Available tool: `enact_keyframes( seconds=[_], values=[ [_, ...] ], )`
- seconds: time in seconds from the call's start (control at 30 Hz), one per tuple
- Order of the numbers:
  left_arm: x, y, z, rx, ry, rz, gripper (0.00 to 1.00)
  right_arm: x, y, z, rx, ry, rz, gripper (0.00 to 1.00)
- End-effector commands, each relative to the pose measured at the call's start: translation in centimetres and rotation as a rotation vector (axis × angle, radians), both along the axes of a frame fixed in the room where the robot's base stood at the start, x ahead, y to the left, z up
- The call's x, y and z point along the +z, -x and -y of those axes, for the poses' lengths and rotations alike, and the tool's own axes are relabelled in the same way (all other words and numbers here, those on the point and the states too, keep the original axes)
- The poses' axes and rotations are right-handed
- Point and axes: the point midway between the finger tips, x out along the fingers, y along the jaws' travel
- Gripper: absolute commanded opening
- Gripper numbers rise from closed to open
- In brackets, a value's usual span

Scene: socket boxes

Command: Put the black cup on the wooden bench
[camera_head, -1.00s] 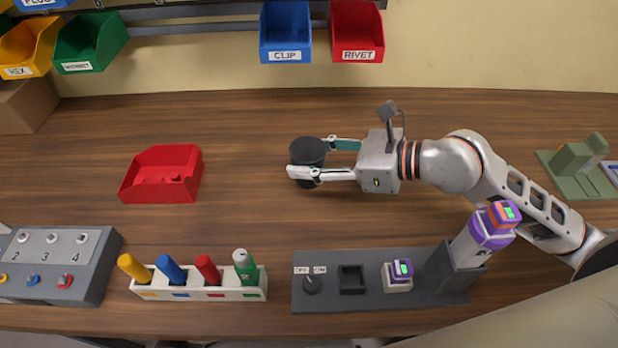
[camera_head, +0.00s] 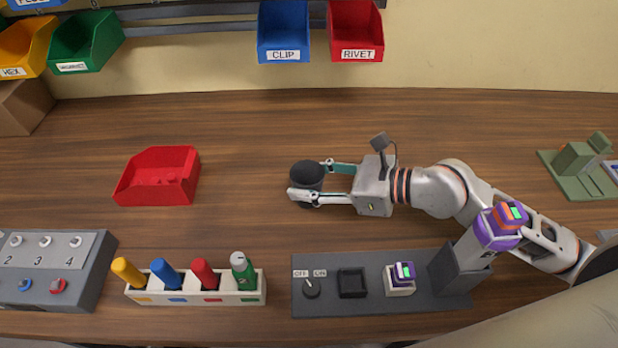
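The black cup (camera_head: 307,174) stands on the wooden bench (camera_head: 240,130) in the middle of the head view, or just above it; I cannot tell whether its base touches. My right gripper (camera_head: 309,181) comes in from the right with one finger on the far side of the cup and one on the near side. The fingers appear closed against the cup's sides. The cup looks about upright, and the near finger hides part of it. My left gripper is not in view.
A red bin (camera_head: 158,178) lies to the left. A marker rack (camera_head: 196,289), a dark switch panel (camera_head: 330,285) and a numbered button box (camera_head: 60,262) line the front. A green device (camera_head: 580,165) sits at right. Bench behind the cup is clear.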

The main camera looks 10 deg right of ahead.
Motion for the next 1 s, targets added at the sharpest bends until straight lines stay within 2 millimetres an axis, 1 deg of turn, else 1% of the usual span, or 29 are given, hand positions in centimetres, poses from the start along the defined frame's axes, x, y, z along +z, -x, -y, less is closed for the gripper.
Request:
enact_keyframes(
  seconds=[0.03,0.07,0.37,0.5,0.63,1.0],
  values=[
    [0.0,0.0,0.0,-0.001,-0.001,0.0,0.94,0.0,0.0,0.0,0.0,0.0,0.0,0.52],
    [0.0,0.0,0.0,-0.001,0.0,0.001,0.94,0.0,0.0,0.0,0.0,0.0,0.0,0.58],
    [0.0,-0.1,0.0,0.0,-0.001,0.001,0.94,0.0,0.0,0.0,0.0,0.0,0.0,0.58],
    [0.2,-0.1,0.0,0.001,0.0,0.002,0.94,0.5,0.1,0.2,-0.001,0.002,0.0,0.58],
    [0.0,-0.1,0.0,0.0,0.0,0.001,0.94,0.8,1.0,1.6,-0.002,0.004,-0.002,0.58],
    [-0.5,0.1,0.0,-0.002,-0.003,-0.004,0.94,3.0,4.5,6.6,0.0,0.005,-0.005,0.58]
  ],
)
